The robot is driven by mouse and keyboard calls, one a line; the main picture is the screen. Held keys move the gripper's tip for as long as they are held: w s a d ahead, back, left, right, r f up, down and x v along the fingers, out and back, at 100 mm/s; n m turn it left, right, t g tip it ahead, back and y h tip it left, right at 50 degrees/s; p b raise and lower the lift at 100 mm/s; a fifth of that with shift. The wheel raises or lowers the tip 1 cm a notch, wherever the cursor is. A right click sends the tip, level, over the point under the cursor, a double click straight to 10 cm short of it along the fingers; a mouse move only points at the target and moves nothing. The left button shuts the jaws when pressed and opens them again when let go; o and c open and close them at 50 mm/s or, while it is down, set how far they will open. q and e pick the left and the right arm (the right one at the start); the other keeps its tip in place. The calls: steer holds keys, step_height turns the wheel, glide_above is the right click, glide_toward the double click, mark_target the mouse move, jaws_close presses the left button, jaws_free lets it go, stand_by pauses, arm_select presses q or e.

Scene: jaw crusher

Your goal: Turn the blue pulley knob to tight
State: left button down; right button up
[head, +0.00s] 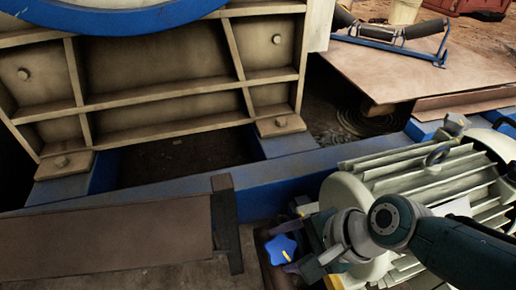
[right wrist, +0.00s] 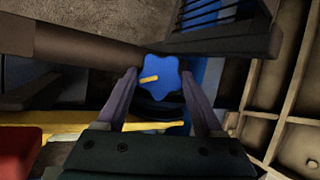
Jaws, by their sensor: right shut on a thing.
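The blue pulley knob (head: 280,247) is star-shaped with a short yellow mark on its face. It sits low, left of the motor, in the head view, and shows in the right wrist view (right wrist: 162,74) between the fingertips. There its yellow mark points left and slightly down. My right gripper (head: 288,246) comes in from the right and is shut on the knob, one finger on each side, as the right wrist view shows (right wrist: 159,76). Another yellow strip shows just below the knob in that view. My left gripper is not in view.
The finned motor (head: 430,175) stands right beside my right arm. A dark upright bracket (head: 226,222) and a brown guard panel (head: 105,238) lie left of the knob. The blue frame beam (head: 270,190) runs behind, below the ribbed crusher body (head: 160,85).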

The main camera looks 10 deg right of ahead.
steer(key=m+t, duration=0.1)
steer(key=m, duration=0.1)
steer(key=m+t, duration=0.1)
steer(key=m, duration=0.1)
steer(key=shift+s+f+m, duration=0.15)
steer(key=shift+s+m, duration=0.05)
steer(key=shift+m, duration=0.2)
steer(key=m+t, duration=0.1)
steer(key=m, duration=0.1)
steer(key=shift+s+f+m, duration=0.1)
steer(key=shift+m, duration=0.2)
steer(key=shift+a+m+t+h, duration=0.15)
steer(key=shift+m+t+h, duration=0.5)
steer(key=shift+m, duration=1.05)
steer(key=shift+m+b, duration=0.3)
steer(key=o, duration=1.4)
steer(key=p+v, duration=0.6)
steer(key=v, duration=0.4)
